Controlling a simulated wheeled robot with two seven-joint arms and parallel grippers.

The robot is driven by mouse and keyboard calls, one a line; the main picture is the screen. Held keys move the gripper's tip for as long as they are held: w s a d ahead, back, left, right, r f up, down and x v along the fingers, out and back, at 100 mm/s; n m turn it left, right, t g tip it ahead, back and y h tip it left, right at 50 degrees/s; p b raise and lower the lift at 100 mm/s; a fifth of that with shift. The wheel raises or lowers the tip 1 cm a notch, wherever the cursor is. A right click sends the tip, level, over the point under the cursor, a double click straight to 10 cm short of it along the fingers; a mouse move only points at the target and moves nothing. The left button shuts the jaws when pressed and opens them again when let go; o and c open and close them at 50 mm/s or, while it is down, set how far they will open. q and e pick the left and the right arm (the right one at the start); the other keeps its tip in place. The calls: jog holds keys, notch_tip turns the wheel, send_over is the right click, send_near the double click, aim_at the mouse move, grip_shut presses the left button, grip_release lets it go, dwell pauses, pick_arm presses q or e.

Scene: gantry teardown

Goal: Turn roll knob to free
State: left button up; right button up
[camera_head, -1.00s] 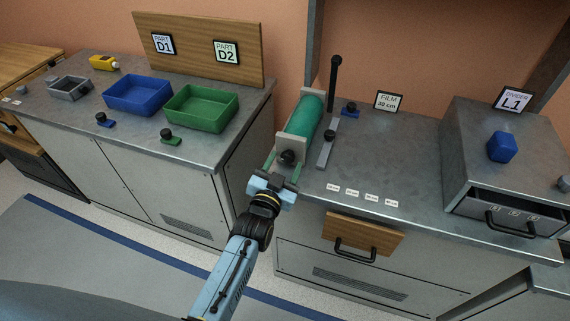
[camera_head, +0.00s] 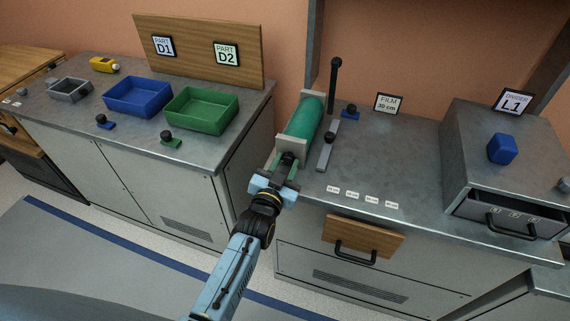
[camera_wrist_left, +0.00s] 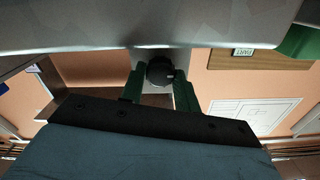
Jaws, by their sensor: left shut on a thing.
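The green film roll (camera_head: 305,118) lies on its stand at the left end of the middle counter, with a pale end plate (camera_head: 291,147) facing me. The dark roll knob (camera_wrist_left: 160,71) sits on the front of this stand, seen in the wrist view between my two green fingers. My left gripper (camera_head: 285,168) is at the front of the roll stand, shut on the roll knob; in the head view the gripper partly hides the knob. The wrist view shows the fingers on both sides of it (camera_wrist_left: 159,84). My right gripper is not in view.
A grey bar (camera_head: 327,145) with a dark knob lies right of the roll, near a black upright post (camera_head: 334,85). A blue tray (camera_head: 137,96) and a green tray (camera_head: 202,109) stand on the left counter. The middle counter is clear around its centre.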

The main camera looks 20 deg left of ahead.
pick_arm(q)
jog(key=shift+n, duration=0.3)
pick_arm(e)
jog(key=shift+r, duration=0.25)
pick_arm(q)
jog(key=shift+r+n+p, duration=0.1)
jog(key=shift+n+p, duration=0.6)
jog(key=shift+n, duration=0.4)
jog(key=n+p, duration=0.1)
jog(key=n, duration=0.1)
jog(key=shift+n, duration=1.3)
jog(key=n, duration=0.2)
jog(key=shift+n+p, duration=0.3)
jog(key=shift+n, duration=0.1)
jog(key=n, duration=0.2)
jog(key=shift+n, duration=0.3)
jog(key=n, duration=0.4)
jog(key=shift+a+n+b, duration=0.1)
jog(key=shift+n+b, duration=0.2)
jog(key=shift+n, duration=0.1)
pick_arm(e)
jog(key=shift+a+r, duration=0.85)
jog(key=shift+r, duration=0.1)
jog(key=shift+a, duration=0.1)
